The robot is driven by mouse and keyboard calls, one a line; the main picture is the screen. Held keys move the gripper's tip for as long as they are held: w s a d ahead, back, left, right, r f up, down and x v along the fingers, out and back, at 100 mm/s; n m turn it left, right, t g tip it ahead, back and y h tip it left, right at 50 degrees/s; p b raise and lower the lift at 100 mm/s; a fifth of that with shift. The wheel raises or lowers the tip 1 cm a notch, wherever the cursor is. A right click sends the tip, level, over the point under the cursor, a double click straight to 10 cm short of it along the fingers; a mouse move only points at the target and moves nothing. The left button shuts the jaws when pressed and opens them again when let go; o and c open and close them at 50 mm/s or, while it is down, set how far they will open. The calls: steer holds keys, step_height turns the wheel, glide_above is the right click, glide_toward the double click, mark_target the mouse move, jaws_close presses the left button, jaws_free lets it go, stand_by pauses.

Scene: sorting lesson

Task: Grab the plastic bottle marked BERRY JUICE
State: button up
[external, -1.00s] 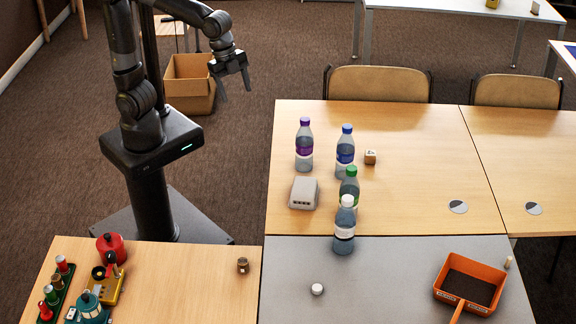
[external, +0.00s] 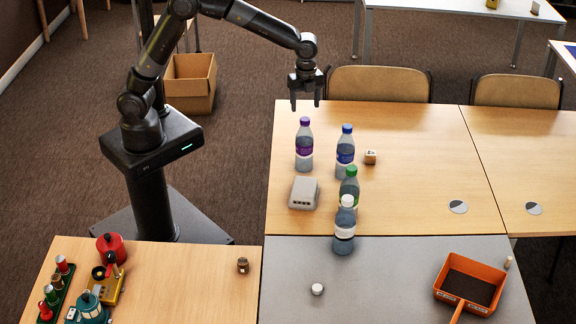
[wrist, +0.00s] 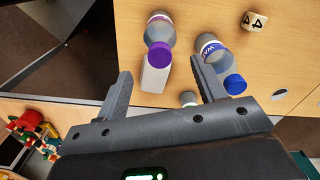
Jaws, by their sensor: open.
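The bottle with the purple cap and purple label (external: 304,146) stands upright at the back left of the wooden table; its lettering is too small to read. My gripper (external: 306,105) is open and empty, pointing down, behind and above this bottle in the external view. In the wrist view the purple-capped bottle (wrist: 159,30) shows between and beyond the open fingertips (wrist: 160,70), apart from them. A blue-capped bottle (external: 345,150) stands to its right; its label (wrist: 211,47) partly reads "WA". A green-capped bottle (external: 349,177) stands nearer, partly hidden by a white-capped bottle (external: 344,222).
A pale box (external: 303,193) lies just in front of the purple-capped bottle. A small numbered cube (external: 370,157) sits right of the blue-capped bottle. A chair (external: 379,84) stands behind the table. An orange dustpan (external: 497,283) and a white cap (external: 317,289) lie on the grey table.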

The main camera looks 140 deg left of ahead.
mark_target(306, 118)
steer(key=f, duration=0.8)
steer(key=shift+w+d+f, duration=0.25)
steer(key=shift+w+f, duration=0.05)
steer(key=shift+c, duration=0.4)
steer(key=c, duration=1.2)
